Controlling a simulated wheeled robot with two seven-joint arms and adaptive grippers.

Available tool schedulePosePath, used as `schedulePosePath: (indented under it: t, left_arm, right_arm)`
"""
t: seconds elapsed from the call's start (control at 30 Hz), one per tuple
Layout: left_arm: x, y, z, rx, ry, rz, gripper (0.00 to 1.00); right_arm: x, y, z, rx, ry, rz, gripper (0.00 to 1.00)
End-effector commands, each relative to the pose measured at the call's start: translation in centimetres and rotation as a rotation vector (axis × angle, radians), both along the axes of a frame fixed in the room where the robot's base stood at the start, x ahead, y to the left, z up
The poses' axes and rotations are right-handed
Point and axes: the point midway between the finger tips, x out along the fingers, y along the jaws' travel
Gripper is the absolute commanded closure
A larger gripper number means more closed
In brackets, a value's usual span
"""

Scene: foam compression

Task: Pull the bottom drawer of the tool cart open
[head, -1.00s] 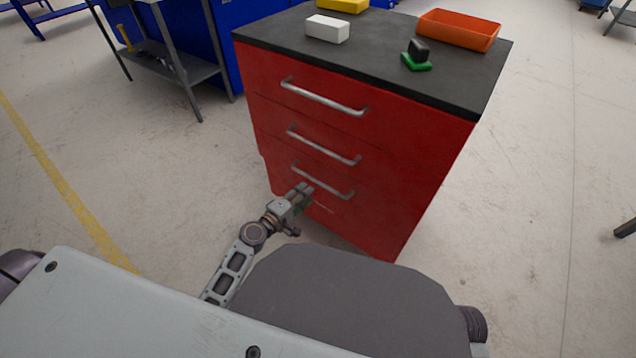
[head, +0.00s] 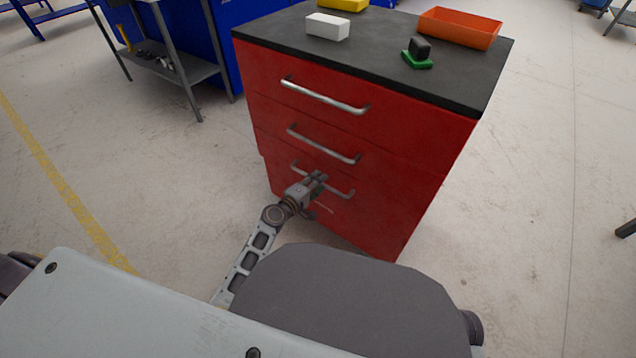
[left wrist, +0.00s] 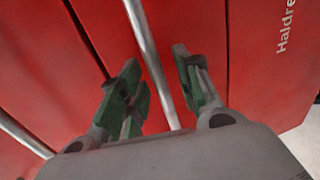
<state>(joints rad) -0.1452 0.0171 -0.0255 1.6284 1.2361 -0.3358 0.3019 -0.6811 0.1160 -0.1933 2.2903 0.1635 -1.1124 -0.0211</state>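The red tool cart (head: 415,165) stands in front of me, its drawer fronts looking flush. Three silver bar handles show one above another. The lowest handle (head: 341,193) belongs to the bottom drawer and is partly hidden by my left gripper (head: 320,182). In the left wrist view, a silver handle bar (left wrist: 145,40) runs between the green-padded fingers of my left gripper (left wrist: 158,92). The fingers are open, one on each side of the bar, with gaps beside it. My right gripper is out of view.
The dark cart top (head: 380,62) carries a white block (head: 327,27), an orange tray (head: 459,28) and a green-and-black item (head: 417,54). The middle handle (head: 322,146) is just above my gripper. Bare floor lies left and right of the cart.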

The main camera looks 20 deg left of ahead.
Motion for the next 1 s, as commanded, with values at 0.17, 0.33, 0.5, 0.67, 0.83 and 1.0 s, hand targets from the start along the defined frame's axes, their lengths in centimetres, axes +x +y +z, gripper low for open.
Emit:
schedulePosePath:
  t: [0.17,0.33,0.5,0.67,0.83,1.0]
  left_arm:
    - [0.41,-0.17,-0.14,0.000,0.001,0.000,0.66]
    - [0.45,-0.18,-0.14,0.000,0.001,0.000,0.66]
    - [0.44,-0.17,-0.12,0.000,0.001,0.000,0.73]
    - [0.44,-0.17,-0.12,0.000,0.001,0.000,0.93]
    - [0.43,-0.17,-0.12,0.000,0.001,0.000,1.00]
    - [0.42,-0.16,-0.15,0.000,0.001,0.000,1.00]
  right_arm:
    - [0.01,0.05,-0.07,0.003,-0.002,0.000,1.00]
    - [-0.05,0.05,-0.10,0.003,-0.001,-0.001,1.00]
    - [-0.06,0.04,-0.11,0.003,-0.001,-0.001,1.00]
    - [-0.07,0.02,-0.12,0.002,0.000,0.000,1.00]
    - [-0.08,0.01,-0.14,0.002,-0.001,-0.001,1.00]
    - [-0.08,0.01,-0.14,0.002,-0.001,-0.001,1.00]
